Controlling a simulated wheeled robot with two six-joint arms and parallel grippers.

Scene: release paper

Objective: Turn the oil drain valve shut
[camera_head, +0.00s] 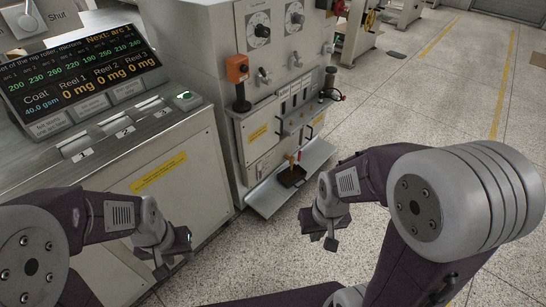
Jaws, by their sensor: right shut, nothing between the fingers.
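Speckled floor (440,110) is open at right.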

